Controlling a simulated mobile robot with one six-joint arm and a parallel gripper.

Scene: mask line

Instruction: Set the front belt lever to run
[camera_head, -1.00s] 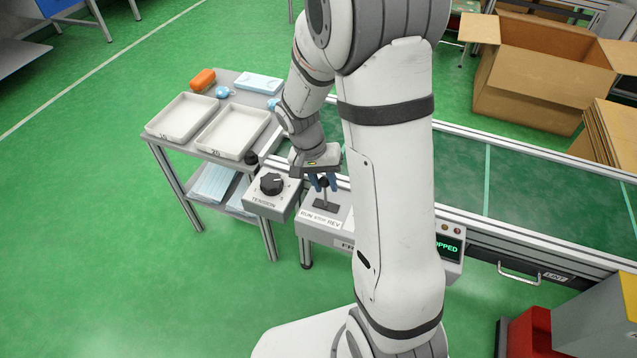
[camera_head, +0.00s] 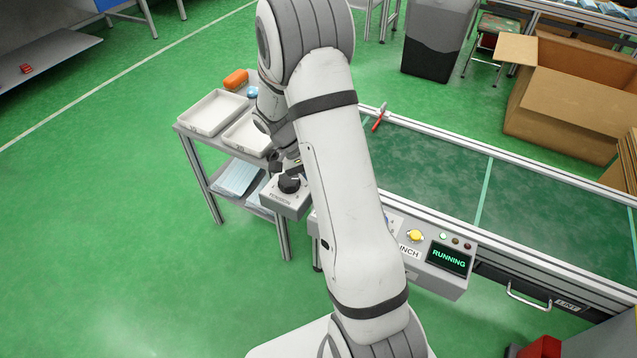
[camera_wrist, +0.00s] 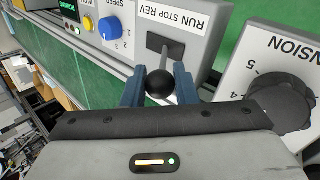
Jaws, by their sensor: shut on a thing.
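The front belt lever, a grey rod with a black ball knob (camera_wrist: 160,84), rises from a dark slot plate on the grey control box (camera_wrist: 207,52). A RUN STOP REV label (camera_wrist: 172,17) lies beside the slot. My gripper (camera_wrist: 160,74) is shut on the knob, one blue finger on each side. In the head view my arm hides the lever and the fingers. The status display (camera_head: 449,257) on the box reads RUNNING in green. The lever's exact position against the label is hard to tell.
The tension knob (camera_head: 289,184) sits on its own box close by my wrist. A trolley with white trays (camera_head: 213,112) stands left. The green belt (camera_head: 440,165) extends right, with a red-handled tool (camera_head: 379,118) at its far edge. An open carton (camera_head: 565,100) stands behind.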

